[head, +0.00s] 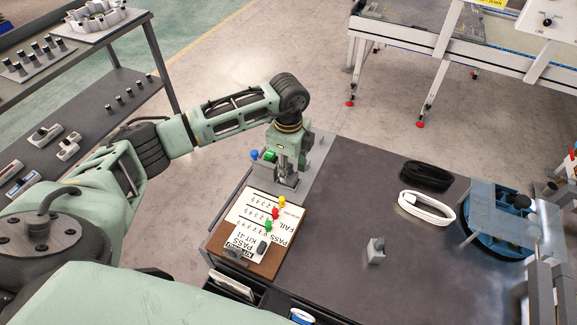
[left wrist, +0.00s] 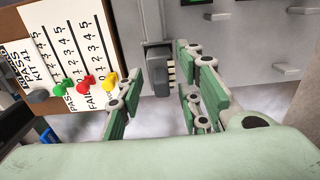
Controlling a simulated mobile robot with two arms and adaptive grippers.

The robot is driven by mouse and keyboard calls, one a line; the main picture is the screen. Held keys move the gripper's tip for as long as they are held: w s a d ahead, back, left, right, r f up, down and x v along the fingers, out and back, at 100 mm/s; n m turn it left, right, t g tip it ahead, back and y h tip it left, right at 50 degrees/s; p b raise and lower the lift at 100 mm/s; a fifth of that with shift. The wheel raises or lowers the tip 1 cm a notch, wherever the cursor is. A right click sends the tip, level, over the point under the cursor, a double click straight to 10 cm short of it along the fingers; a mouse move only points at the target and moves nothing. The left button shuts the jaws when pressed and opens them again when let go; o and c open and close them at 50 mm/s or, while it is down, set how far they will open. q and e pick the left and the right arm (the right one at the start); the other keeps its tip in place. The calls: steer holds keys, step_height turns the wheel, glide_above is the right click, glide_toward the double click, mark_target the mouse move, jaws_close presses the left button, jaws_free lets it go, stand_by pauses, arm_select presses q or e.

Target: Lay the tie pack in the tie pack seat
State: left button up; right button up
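My left gripper (head: 287,176) points down over the grey plate at the far left corner of the dark table. In the left wrist view its fingertips (left wrist: 163,75) are apart, with a small grey block (left wrist: 156,56) and a pale striped piece (left wrist: 172,72) between or just beyond them. I cannot tell whether the fingers touch either, or whether one is the tie pack. No tie pack seat can be made out for certain. The grey plate (head: 318,165) also shows in the left wrist view (left wrist: 225,45) with small ledges. My right gripper is not in view.
A brown board (head: 275,262) with PASS/FAIL cards and coloured pegs lies beside the plate. A black coil (head: 427,175), a white coil (head: 427,207) and a small grey block (head: 376,250) sit on the dark table (head: 330,220). A blue round fixture (head: 500,225) stands right.

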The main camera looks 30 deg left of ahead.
arm_select(q)
steer(key=shift+o, duration=0.9)
steer(key=shift+r, duration=0.1)
step_height(320, 180, up, 12)
